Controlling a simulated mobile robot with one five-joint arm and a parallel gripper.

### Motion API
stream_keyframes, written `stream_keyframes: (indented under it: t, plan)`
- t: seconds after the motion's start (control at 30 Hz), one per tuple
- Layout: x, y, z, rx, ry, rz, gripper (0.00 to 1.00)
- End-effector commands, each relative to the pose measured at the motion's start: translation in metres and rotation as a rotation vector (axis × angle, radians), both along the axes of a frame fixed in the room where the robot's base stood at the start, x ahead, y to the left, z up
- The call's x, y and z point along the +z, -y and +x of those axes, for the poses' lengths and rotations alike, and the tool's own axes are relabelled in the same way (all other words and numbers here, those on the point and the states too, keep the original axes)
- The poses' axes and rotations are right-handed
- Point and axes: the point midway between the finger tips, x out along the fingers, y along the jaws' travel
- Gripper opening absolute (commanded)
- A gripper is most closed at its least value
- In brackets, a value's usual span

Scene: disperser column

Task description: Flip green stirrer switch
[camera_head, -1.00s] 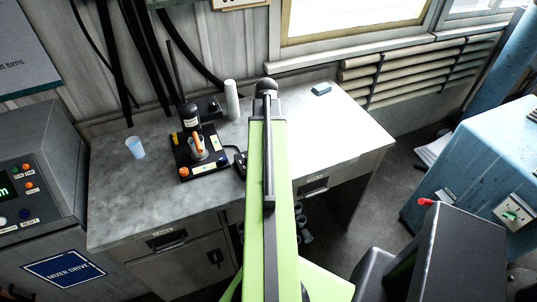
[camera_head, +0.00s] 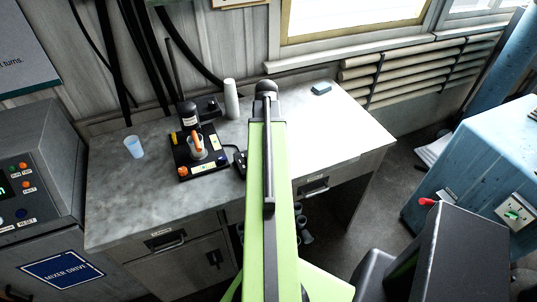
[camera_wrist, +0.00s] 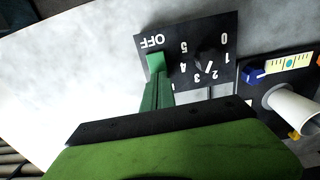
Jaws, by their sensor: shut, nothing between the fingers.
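The green stirrer switch (camera_wrist: 156,62) shows in the wrist view as a bright green piece beside the upside-down OFF marking on a black dial panel (camera_wrist: 218,25). The panel also carries a black knob (camera_wrist: 207,61) with numbers around it. My gripper (camera_wrist: 157,78) is shut and empty. Its dark green fingers are right at the switch, overlapping its near end. I cannot tell whether they touch. In the head view my green arm reaches over the desk and hides the gripper tip and most of the panel.
The black stirrer base with a beaker (camera_head: 197,147) stands left of my arm on the grey desk (camera_head: 125,190). A blue cup (camera_head: 134,147), a white cylinder (camera_head: 232,99) and a teal block (camera_head: 321,89) are also on it. The desktop right of my arm is mostly clear.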

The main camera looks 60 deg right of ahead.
Motion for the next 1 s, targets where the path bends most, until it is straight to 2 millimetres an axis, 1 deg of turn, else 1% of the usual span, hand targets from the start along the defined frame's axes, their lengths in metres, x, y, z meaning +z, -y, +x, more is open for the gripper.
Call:
stream_keyframes:
  t: [0.27, 0.43, 1.0]
  plan:
    - [-0.005, 0.000, 0.000, 0.000, 0.000, 0.000, 0.00]
    - [-0.001, 0.000, 0.000, 0.000, 0.000, 0.000, 0.00]
    - [0.053, 0.000, 0.000, 0.001, 0.000, 0.000, 0.00]
